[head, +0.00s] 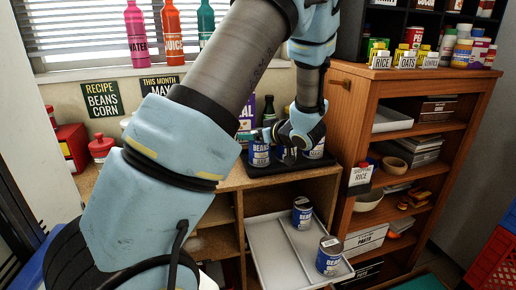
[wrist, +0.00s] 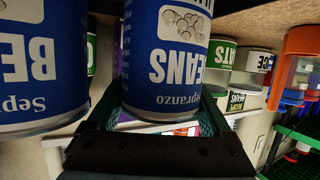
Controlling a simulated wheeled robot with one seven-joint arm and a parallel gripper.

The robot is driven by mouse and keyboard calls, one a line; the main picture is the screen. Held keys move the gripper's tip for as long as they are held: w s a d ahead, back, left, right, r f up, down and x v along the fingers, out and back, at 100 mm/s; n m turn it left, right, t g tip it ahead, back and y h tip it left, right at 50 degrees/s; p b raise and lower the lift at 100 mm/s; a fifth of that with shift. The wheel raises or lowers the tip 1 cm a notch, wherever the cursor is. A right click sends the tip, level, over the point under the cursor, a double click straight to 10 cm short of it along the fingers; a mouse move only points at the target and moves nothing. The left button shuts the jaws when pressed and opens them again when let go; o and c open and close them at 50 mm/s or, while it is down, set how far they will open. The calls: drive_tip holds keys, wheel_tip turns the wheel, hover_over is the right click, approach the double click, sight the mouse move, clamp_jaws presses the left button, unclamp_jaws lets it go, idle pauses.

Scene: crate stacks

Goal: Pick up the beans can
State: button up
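In the wrist view, which is upside down, a blue beans can (wrist: 172,75) stands between the fingers of my gripper (wrist: 160,118), one finger at each side near its rim. I cannot tell whether both fingers press on it. A second blue beans can (wrist: 40,70) is close beside it at the left. In the head view my gripper is over the cans on a dark tray, and my wrist hides most of the fingers. One beans can (head: 259,153) shows at the tray's left; the gripped-at can (head: 287,155) is mostly hidden.
Another can (head: 314,146) stands right of my gripper on the dark tray (head: 280,168). Bottles stand behind. Below, a pale tray (head: 272,254) holds two more blue cans (head: 329,256) (head: 302,213). A wooden shelf unit (head: 350,110) stands close at the right.

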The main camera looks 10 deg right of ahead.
drive_tip(key=c, duration=1.2)
clamp_jaws()
drive_tip(key=shift+r, duration=0.15)
